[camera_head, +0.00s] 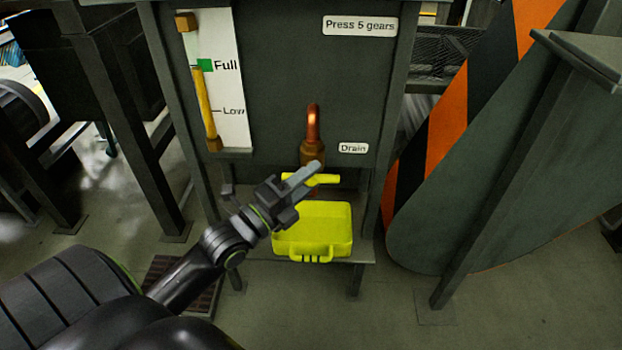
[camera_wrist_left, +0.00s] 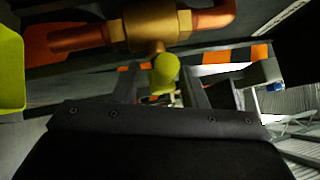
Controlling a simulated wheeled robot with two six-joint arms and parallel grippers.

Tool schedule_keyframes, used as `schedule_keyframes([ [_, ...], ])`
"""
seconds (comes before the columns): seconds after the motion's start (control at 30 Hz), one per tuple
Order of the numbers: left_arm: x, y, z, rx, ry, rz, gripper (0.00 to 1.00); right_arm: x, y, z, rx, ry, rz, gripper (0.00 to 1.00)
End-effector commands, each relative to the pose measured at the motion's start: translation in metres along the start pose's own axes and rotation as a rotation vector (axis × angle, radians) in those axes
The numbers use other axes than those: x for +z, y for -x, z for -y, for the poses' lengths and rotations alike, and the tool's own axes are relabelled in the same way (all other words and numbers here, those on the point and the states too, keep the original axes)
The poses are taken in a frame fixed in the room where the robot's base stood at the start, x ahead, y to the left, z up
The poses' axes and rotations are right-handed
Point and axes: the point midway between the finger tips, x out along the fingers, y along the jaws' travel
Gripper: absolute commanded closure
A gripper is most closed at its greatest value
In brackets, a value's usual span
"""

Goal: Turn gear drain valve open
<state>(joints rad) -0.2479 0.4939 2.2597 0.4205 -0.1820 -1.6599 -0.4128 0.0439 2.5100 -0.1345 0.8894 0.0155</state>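The drain valve is a copper and brass fitting (camera_head: 312,152) on the front of the dark grey tank, beside a "Drain" label. Its yellow handle (camera_head: 325,179) sticks out below the brass body. My left gripper (camera_head: 303,181) is at the handle and partly covers it. In the left wrist view the brass valve body (camera_wrist_left: 150,27) lies across the top. The handle's rounded yellow end (camera_wrist_left: 166,72) shows between the two spread fingers, with gaps on both sides. Whether a finger touches it cannot be told. My right gripper is in neither view.
A yellow tray (camera_head: 313,225) sits on a shelf right below the valve. A level gauge (camera_head: 207,100) marked Full and Low is on the tank's left. A striped orange and black panel (camera_head: 440,130) stands to the right, beside a grey post.

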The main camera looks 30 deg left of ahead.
Motion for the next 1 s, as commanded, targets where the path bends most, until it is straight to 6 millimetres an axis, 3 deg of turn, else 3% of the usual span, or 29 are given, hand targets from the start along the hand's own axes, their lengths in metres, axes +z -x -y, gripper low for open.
schedule_keyframes([
  [0.43,-0.0002,-0.0089,0.0002,0.001,0.0,-0.001,0.61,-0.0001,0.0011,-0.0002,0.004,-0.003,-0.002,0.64],
  [0.73,-0.0002,-0.0087,0.0002,0.0,0.0,-0.001,0.99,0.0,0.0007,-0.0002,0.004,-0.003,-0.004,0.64],
  [1.0,-0.0003,-0.0086,-0.0007,-0.012,0.011,0.005,1.0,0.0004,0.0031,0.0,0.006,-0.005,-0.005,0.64],
])
